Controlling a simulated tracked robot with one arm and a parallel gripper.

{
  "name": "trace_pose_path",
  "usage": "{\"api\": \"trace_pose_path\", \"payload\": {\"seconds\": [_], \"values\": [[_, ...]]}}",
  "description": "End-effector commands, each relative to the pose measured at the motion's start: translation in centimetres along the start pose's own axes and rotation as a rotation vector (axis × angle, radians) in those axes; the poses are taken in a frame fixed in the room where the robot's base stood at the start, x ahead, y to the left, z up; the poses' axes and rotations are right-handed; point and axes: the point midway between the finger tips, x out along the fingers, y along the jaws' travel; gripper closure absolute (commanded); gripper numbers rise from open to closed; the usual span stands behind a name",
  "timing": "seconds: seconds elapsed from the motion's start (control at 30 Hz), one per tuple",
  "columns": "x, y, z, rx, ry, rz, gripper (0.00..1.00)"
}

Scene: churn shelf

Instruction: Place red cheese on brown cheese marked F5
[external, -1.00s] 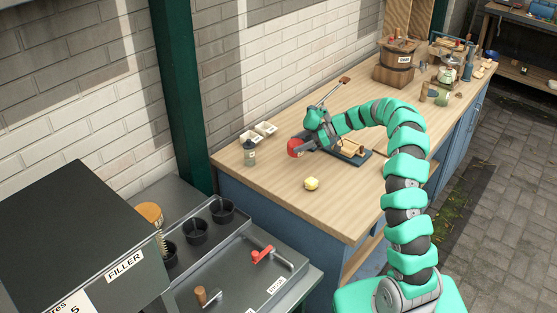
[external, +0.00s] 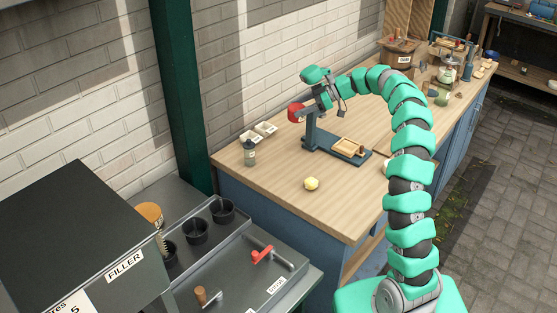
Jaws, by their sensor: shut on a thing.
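The red cheese (external: 295,112) is a small red round piece. My gripper (external: 302,111) is shut on it and holds it in the air above the left part of the wooden worktop. I cannot make out the mark F5 on anything in view, so I cannot tell which thing is the brown cheese. My gripper and wrist are just above and left of a dark blue stand (external: 312,140) with a wooden board (external: 347,147) on its base. A pale yellow lump (external: 312,183) lies on the worktop, below the gripper in the picture.
Two small white boxes (external: 265,129) and a grey-green bottle (external: 250,154) stand on the worktop (external: 270,185) at left. The filler (external: 85,240) and a tray with black cups (external: 223,210) are lower left.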

Motion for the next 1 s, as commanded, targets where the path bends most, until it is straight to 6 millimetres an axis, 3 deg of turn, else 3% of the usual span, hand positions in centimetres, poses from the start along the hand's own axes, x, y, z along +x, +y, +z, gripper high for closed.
{"api": "trace_pose_path", "payload": {"seconds": [0.07, 0.37, 0.67, 1.0], "values": [[-0.7, 0.1, -1.3, -0.005, 0.000, 0.002, 0.70], [6.1, -0.5, -4.0, -0.018, -0.014, -0.039, 0.70], [17.0, -3.4, -9.2, -0.056, -0.027, -0.105, 0.70], [29.9, -10.5, -15.3, -0.101, -0.028, -0.190, 0.70]]}}
